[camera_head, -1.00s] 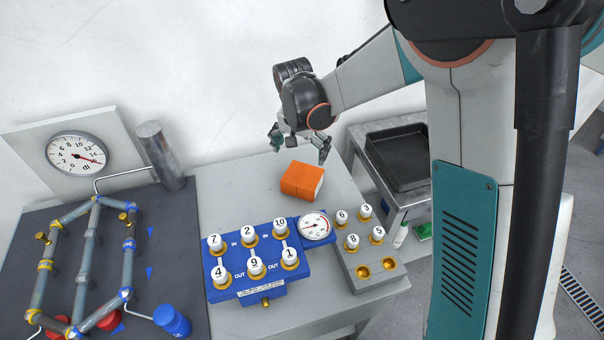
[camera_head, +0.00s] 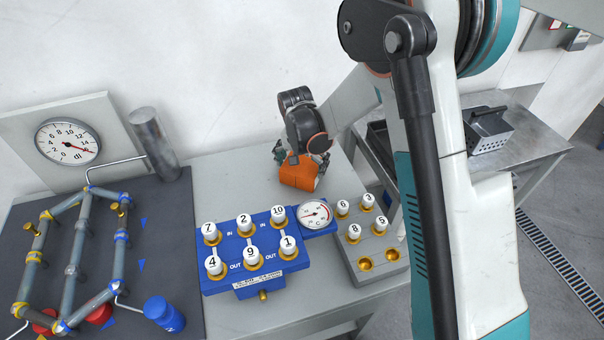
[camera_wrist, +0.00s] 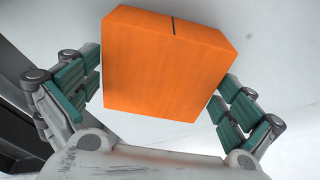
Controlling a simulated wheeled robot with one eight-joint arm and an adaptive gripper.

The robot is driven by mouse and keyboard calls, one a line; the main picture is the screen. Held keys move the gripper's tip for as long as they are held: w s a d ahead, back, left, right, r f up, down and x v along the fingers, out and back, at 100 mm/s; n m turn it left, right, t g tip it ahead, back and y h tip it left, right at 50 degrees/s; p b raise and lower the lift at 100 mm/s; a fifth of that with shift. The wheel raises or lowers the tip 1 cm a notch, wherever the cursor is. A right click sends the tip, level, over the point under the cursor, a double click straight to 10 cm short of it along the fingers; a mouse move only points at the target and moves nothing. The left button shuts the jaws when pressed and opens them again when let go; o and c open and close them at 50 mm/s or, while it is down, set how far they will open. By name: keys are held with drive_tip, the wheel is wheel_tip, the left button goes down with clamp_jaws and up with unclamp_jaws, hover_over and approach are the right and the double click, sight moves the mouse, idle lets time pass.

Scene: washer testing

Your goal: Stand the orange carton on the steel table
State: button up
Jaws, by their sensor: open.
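The orange carton (camera_head: 298,174) lies on the grey bench behind the blue valve block. In the wrist view the carton (camera_wrist: 165,65) fills the middle, with a short dark line on one face. My gripper (camera_head: 302,162) is over the carton, pointing down. The steel table (camera_head: 533,135) stands to the right, partly hidden behind my arm.
A blue valve block (camera_head: 238,262) with numbered white caps and a dial is in front of the carton. A grey block (camera_head: 382,246) with more caps is at its right. A perforated metal basket (camera_head: 488,130) sits on the steel table. Pipework with a gauge (camera_head: 68,142) is at left.

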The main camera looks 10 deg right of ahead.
drive_tip(key=shift+f, duration=0.3)
drive_tip(key=c, duration=0.9)
drive_tip(key=shift+r, duration=0.2)
